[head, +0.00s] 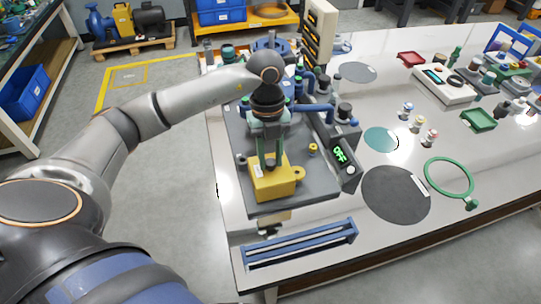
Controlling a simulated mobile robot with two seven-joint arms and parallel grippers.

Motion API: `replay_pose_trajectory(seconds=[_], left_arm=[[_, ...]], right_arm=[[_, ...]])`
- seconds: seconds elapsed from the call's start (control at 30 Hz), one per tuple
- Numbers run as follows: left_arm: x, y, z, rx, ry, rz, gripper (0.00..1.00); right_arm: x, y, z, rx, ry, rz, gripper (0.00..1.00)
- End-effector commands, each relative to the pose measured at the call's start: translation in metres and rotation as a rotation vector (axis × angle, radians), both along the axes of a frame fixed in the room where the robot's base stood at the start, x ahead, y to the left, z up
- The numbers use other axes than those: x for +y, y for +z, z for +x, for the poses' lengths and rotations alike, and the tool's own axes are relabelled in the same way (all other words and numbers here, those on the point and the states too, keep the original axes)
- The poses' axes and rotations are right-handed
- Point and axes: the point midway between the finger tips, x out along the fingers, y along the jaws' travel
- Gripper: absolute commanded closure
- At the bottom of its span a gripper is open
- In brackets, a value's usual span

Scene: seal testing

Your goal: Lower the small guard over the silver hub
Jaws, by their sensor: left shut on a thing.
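My left gripper (271,158) points down and is shut on the top of a yellow box-like guard (273,184). The guard has a small white label on its left side and a round lug on its right. It is upright over the front part of the grey test rig base (303,202). I cannot tell whether it rests on the base or hangs just above it. No silver hub shows; the guard and gripper cover that spot. My right gripper is out of view.
A blue-railed rack (300,243) lies at the table's front edge. A dark round mat (396,195) and a green ring (449,176) lie to the right. Blue pipes and valves stand behind my gripper.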

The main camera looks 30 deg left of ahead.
Motion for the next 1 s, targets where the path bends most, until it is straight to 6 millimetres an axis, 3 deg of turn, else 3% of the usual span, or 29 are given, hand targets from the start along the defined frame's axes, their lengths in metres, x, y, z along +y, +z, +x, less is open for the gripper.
replay_pose_trajectory(seconds=[1.0], left_arm=[[0.000, -0.011, 0.000, -0.001, 0.000, -0.001, 1.00]], right_arm=[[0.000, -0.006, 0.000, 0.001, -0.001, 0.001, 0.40]])
